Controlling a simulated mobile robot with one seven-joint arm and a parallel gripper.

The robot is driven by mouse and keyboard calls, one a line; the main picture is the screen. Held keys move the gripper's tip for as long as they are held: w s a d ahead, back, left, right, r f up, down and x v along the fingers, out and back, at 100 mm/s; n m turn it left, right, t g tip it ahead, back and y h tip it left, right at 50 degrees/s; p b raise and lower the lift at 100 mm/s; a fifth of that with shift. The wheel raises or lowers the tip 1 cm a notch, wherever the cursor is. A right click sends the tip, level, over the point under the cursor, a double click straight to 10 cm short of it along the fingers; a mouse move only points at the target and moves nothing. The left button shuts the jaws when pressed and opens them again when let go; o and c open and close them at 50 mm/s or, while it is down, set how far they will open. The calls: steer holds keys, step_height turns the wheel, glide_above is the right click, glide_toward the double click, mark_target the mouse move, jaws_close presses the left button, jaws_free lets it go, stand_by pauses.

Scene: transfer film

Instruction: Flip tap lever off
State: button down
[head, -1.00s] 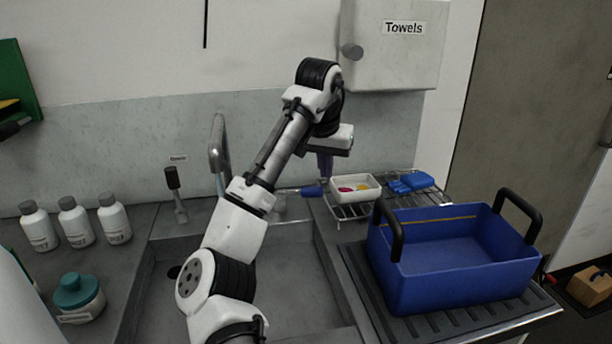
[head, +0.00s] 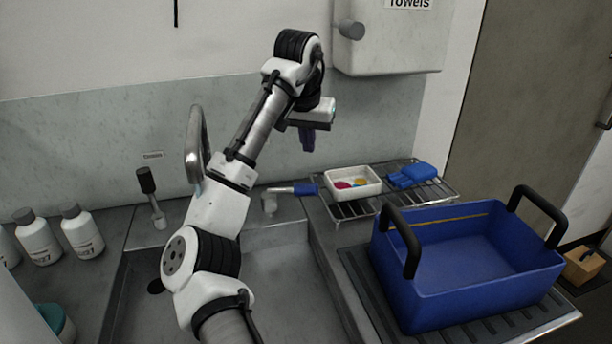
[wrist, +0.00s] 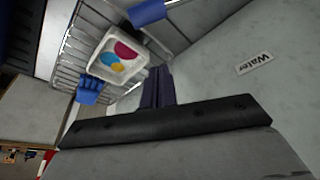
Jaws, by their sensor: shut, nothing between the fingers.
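The grey curved tap (head: 195,145) stands behind the sink, partly hidden by my arm. A pale bluish streak (head: 198,188) shows under it, mostly hidden. A lever with a blue handle (head: 305,188) lies about level, pointing right from its small base. Its blue handle also shows at the top of the wrist view (wrist: 148,12). A second lever with a black handle (head: 146,180) stands nearly upright at the left. My gripper (head: 307,148) is shut and empty, above the blue handle and apart from it. Its dark purple fingers also show in the wrist view (wrist: 157,80).
A white tray (head: 354,193) with coloured pieces and a blue cloth-like item (head: 411,175) rest on a wire rack (head: 440,192). A large blue crate (head: 465,290) stands front right. White bottles (head: 38,240) stand left. A towel box (head: 390,45) hangs above.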

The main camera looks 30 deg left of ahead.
mark_target(292, 189)
steer(key=shift+f, duration=0.1)
steer(key=p+x, duration=0.2)
steer(key=x, duration=0.8)
steer(key=s, duration=0.2)
steer(key=s+r, duration=0.1)
steer(key=shift+d+p, duration=0.35)
steer(key=shift+d, duration=0.05)
steer(key=shift+s+d, duration=0.15)
steer(key=shift+s, duration=0.2)
